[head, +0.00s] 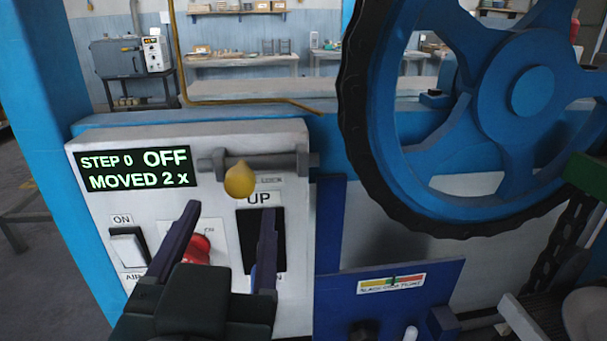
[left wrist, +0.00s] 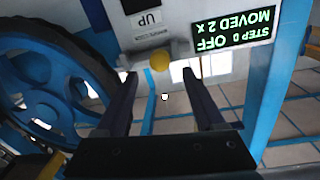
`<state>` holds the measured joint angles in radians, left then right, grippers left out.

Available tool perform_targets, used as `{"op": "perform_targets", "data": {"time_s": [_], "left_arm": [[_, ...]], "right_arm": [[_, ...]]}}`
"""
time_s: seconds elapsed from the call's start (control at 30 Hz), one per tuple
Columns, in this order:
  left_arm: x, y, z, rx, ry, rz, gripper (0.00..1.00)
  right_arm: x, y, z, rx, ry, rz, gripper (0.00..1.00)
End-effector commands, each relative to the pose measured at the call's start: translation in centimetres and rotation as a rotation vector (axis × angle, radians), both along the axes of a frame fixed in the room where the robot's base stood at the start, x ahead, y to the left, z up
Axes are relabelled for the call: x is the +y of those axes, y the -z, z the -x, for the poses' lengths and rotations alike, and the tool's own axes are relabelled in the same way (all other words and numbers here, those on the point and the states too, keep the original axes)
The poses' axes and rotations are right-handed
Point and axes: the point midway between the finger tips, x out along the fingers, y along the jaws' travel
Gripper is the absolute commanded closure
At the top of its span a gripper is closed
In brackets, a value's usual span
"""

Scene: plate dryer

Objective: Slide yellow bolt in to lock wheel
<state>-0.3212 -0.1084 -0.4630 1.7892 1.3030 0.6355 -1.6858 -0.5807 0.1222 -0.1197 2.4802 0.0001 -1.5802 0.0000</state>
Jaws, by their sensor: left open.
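The yellow bolt knob (head: 239,180) hangs from a grey sliding rod (head: 268,163) on the white control panel, above the UP label. The rod's right end points toward the blue wheel (head: 527,92) with its dark toothed rim. A gap shows between the rod's end and the rim. My left gripper (head: 229,214) is open and empty, its fingers pointing up at the panel just below the knob. In the left wrist view the knob (left wrist: 160,61) appears between and just beyond the open fingertips (left wrist: 160,76). I see no contact.
The panel's display (head: 134,168) reads STEP 0 OFF, MOVED 2 x. A white ON switch (head: 128,247) and a red button (head: 197,248) lie close to the left fingers. A blue plate (head: 390,300) with a coloured gauge sits below the wheel.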

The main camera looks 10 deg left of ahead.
Motion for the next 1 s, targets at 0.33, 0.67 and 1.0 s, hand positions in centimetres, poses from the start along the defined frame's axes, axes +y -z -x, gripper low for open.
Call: {"op": "perform_targets", "data": {"time_s": [0.33, 0.67, 1.0], "left_arm": [[1.3, 0.0, -6.3, -0.003, 0.001, -0.001, 0.29], [1.6, -0.1, -7.8, -0.002, 0.003, 0.001, 0.29], [1.6, -0.1, -7.7, -0.002, 0.002, 0.001, 0.54]], "right_arm": [[0.2, 0.4, 0.0, -0.001, 0.003, -0.005, 0.03], [0.1, 0.5, 0.0, -0.001, 0.003, -0.005, 0.03], [0.1, 0.5, 0.0, 0.000, 0.002, -0.004, 0.03]]}}
